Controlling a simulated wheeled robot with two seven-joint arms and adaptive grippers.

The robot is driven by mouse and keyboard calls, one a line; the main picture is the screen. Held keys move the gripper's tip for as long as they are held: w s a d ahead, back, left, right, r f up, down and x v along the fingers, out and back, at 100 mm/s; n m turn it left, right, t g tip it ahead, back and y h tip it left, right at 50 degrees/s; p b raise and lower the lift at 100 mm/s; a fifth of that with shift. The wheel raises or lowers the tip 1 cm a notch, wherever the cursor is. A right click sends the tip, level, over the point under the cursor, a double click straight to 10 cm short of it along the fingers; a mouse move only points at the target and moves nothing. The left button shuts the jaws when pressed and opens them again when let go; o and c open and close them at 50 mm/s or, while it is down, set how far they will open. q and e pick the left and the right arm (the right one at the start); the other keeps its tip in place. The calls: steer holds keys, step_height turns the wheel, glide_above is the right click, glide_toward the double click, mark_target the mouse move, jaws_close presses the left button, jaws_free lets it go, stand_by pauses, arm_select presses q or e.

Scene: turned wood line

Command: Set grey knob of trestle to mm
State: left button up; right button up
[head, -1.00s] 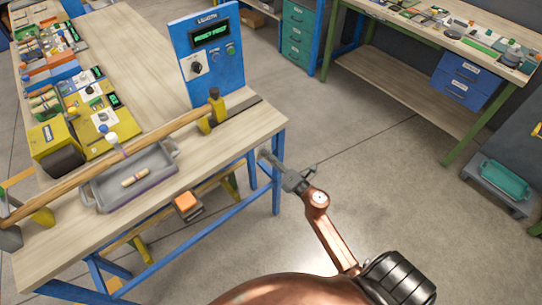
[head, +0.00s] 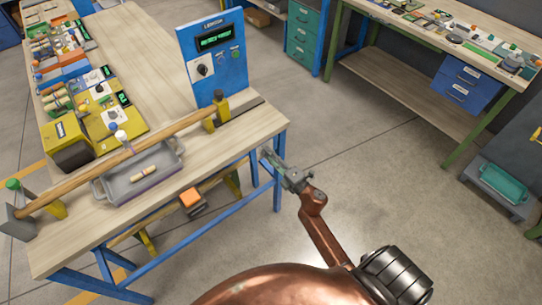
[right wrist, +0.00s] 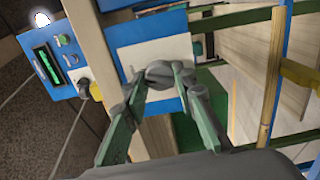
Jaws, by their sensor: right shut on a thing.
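The wooden trestle bench (head: 160,203) has blue legs and stands at the left of the head view. In the right wrist view, a rounded grey knob (right wrist: 160,70) sits on a white plate (right wrist: 143,58) set in a blue panel (right wrist: 122,36). My right gripper (right wrist: 160,77) is shut on this grey knob, one finger on each side. The fingers hide part of the knob, and I cannot read any marks around it. In the head view, my right gripper (head: 269,157) is at the bench's right end, below its top. My left gripper is not in view.
A blue display panel (head: 228,84) with a dark knob (head: 203,70) stands on the bench. A long wooden rod (head: 150,148) spans yellow supports above a grey tray (head: 165,175). Open floor (head: 345,165) lies right of the bench.

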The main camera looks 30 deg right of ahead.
steer(key=o, duration=1.2)
steer(key=shift+c, duration=0.2)
steer(key=s+d, duration=0.1)
steer(key=s, duration=1.1)
